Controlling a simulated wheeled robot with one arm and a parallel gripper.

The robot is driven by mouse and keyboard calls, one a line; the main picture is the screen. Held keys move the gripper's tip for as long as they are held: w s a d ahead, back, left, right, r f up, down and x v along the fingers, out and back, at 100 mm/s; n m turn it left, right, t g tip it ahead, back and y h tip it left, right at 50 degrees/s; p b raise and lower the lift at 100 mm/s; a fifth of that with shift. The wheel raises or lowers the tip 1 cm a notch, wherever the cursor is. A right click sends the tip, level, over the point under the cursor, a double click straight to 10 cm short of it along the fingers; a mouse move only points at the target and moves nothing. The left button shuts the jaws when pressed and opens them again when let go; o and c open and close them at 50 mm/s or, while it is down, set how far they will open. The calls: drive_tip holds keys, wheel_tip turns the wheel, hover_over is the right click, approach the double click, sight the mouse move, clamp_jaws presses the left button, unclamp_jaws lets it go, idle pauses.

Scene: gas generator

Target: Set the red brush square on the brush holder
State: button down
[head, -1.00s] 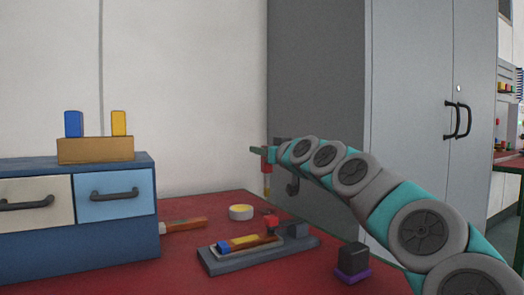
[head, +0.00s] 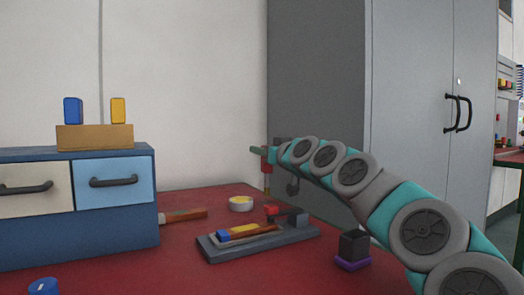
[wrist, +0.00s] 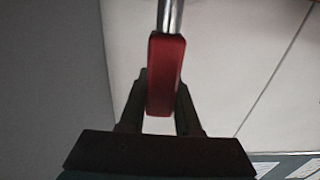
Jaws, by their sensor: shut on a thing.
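My gripper (head: 267,156) is at the far end of my outstretched arm, above the back right of the red table. It is shut on the red brush (wrist: 165,80), gripping its red handle. A metal shaft runs upward from the handle in the wrist view; its far end is out of frame. In the head view the brush (head: 268,170) hangs upright, small, its lower tip yellowish. The tan block, which looks like the brush holder (head: 95,137), stands on the blue drawer unit at left, well apart from my gripper. A blue (head: 73,110) and a yellow (head: 118,110) handle stand upright on it.
The drawer unit (head: 75,225) has jutting handles. On the table (head: 180,265) are a grey stand (head: 225,253) with a blue-ended tool, a yellow-topped round tin (head: 240,204), a brown-handled tool (head: 185,216) and a black-and-purple block (head: 353,250). A grey cabinet (head: 410,120) stands behind.

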drive_tip(key=shift+f+b, duration=0.6)
drive_tip(key=shift+f, duration=0.25)
drive_tip(key=c, duration=0.5)
unclamp_jaws()
drive_tip(key=shift+v, duration=3.9)
